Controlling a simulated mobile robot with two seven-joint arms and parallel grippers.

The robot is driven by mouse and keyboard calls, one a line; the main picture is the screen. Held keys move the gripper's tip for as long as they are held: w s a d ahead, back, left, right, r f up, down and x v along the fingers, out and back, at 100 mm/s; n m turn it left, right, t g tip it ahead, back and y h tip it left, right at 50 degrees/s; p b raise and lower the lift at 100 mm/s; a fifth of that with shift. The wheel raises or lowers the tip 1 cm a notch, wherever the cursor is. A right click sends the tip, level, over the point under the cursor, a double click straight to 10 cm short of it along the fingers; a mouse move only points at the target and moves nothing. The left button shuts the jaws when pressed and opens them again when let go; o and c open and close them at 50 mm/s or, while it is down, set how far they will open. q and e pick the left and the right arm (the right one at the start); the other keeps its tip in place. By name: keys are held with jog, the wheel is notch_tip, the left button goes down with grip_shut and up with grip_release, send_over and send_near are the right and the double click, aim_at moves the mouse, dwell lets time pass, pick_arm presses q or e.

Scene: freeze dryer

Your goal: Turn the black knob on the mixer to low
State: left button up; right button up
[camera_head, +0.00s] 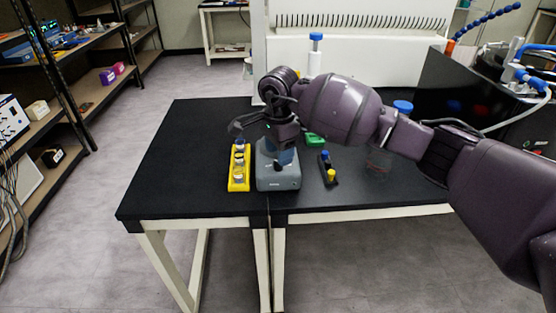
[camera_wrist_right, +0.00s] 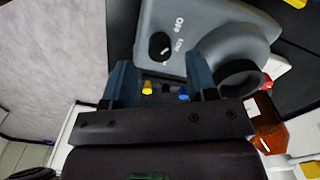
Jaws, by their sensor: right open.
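The grey mixer (camera_head: 278,184) stands near the front edge of the black table. Its black knob (camera_head: 278,167) is on its front slope. In the right wrist view the mixer body (camera_wrist_right: 205,18) carries the knob (camera_wrist_right: 160,46), with the printed words OFF and LOW beside it. A small light mark shows on the knob, but which setting it points to is unclear. My right gripper (camera_wrist_right: 160,78) is open, its two blue fingers apart, with the knob beyond the gap between the tips and nothing visible held. In the head view the right gripper (camera_head: 283,153) is above the mixer.
A yellow rack (camera_head: 238,183) with several vials stands just left of the mixer. A small dark rack (camera_head: 327,170) with blue and yellow caps stands to the right. Blue-capped bottles (camera_head: 315,62) (camera_head: 402,107) stand behind. The table's left part is clear.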

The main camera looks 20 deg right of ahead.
pick_arm(q)
jog(key=shift+w, duration=0.35)
pick_arm(e)
jog(key=shift+f, duration=1.5)
pick_arm(q)
jog(key=shift+s+a, duration=0.1)
pick_arm(e)
jog(key=shift+c, duration=0.7)
jog(key=c, duration=0.8)
pick_arm(q)
jog(key=shift+s+f, duration=0.1)
jog(key=shift+s, duration=0.05)
